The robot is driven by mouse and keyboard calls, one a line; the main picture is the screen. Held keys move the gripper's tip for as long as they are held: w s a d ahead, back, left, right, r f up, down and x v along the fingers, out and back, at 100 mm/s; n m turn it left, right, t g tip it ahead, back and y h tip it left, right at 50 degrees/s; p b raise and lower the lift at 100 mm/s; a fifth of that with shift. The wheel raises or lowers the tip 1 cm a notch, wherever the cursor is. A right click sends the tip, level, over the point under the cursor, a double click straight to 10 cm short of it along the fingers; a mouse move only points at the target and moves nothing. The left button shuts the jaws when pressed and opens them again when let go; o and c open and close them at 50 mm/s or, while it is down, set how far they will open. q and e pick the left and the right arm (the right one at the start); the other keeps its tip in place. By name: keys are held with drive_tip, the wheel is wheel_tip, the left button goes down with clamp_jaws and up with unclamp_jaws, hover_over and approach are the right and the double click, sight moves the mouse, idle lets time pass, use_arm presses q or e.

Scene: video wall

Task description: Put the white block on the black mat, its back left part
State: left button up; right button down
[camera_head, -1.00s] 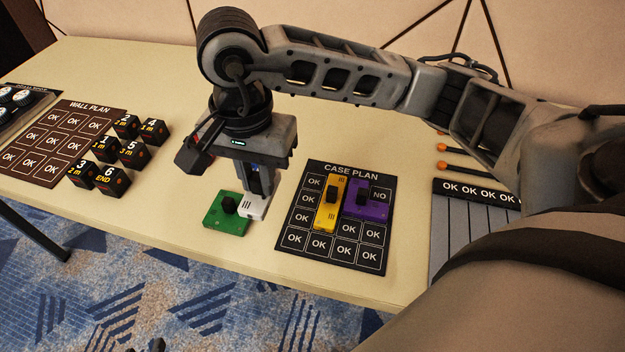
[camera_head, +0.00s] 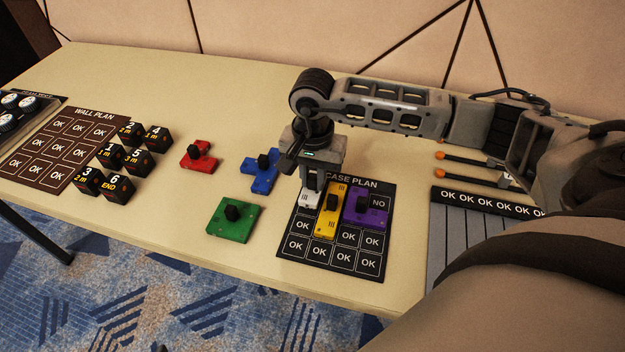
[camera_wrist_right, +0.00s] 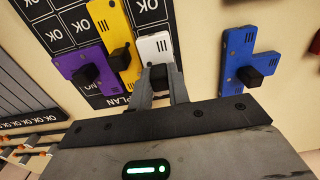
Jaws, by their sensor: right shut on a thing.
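The white block (camera_head: 311,201) is at the back left part of the black mat (camera_head: 290,262), which is titled CASE PLAN. My right gripper (camera_head: 312,187) is shut on it from above. In the right wrist view the white block (camera_wrist_right: 155,47) shows between and beyond the fingertips (camera_wrist_right: 161,78), close beside the yellow block. I cannot tell whether it touches the mat or hangs just above it. The yellow block (camera_head: 325,222) and the purple block (camera_head: 372,212) lie on the mat to its right. My left gripper is not in view.
A green block (camera_head: 238,228), a blue block (camera_head: 257,180) and a red block (camera_head: 192,158) lie on the table left of the mat. Black numbered cubes (camera_head: 133,153) and the brown WALL PLAN mat (camera_head: 48,178) are farther left. A grey slotted board (camera_head: 480,250) lies at right.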

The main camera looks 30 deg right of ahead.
sight(312, 177)
drive_tip(key=shift+a+f, duration=0.1)
drive_tip(key=shift+f, duration=0.9)
drive_tip(key=c, duration=1.3)
unclamp_jaws()
drive_tip(key=shift+c, duration=0.2)
drive_tip(key=shift+r, duration=0.55)
wheel_tip(312, 177, up, 11)
drive_tip(key=shift+b, duration=0.45)
